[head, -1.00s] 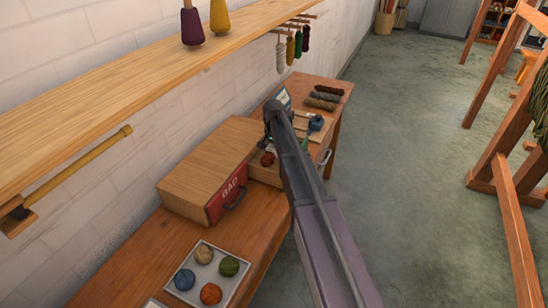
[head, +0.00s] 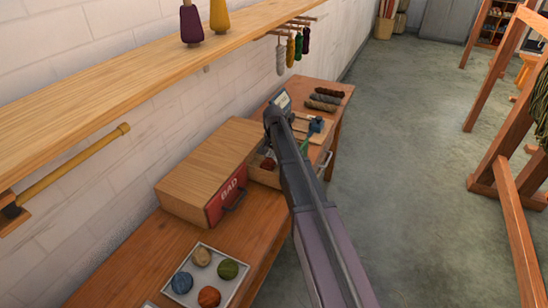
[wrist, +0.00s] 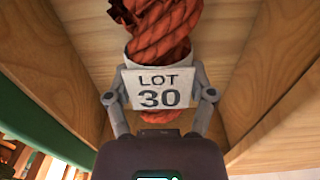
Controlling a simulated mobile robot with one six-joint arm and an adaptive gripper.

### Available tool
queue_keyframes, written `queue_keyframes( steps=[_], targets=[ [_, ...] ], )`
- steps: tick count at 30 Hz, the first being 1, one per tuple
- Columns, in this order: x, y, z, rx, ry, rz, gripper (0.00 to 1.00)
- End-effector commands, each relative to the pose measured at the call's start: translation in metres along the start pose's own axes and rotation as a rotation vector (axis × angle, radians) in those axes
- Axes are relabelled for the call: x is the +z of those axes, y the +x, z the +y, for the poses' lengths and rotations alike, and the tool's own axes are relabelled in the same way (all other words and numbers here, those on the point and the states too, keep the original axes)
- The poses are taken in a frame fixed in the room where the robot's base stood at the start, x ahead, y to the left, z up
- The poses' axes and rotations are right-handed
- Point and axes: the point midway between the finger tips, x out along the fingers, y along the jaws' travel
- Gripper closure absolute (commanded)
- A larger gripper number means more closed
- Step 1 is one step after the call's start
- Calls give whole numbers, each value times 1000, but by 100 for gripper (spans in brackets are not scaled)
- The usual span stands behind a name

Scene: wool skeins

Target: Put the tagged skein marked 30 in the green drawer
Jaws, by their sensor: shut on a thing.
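In the wrist view, my gripper (wrist: 160,97) is shut on a twisted red skein (wrist: 165,35). Its pale band and white tag, reading LOT 30 (wrist: 158,90), lie between the fingers. Light wooden walls (wrist: 262,90) stand around the skein, and a green panel (wrist: 45,122) runs along the left, which appears to be the green drawer's front. In the head view, a bit of green (head: 304,147) shows beside my arm. A dark red bundle (head: 268,164) shows in an open wooden compartment left of the arm. My arm hides the gripper there.
A wooden box with a red front marked BAD (head: 228,197) stands on the bench, left of my arm. A white tray (head: 240,282) holds several wool balls nearer. Dark skeins (head: 322,98) lie at the bench's far end. A shelf (head: 120,85) runs along the wall above.

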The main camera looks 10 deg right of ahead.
Motion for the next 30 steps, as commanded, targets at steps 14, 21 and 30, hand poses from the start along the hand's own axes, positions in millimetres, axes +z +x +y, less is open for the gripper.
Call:
queue_keyframes(
  steps=[14,21,30],
  targets=[
    [0,3,0,0,0,0,0],
    [0,3,0,0,1,0,0],
    [0,-1,0,0,1,0,0]
  ],
)
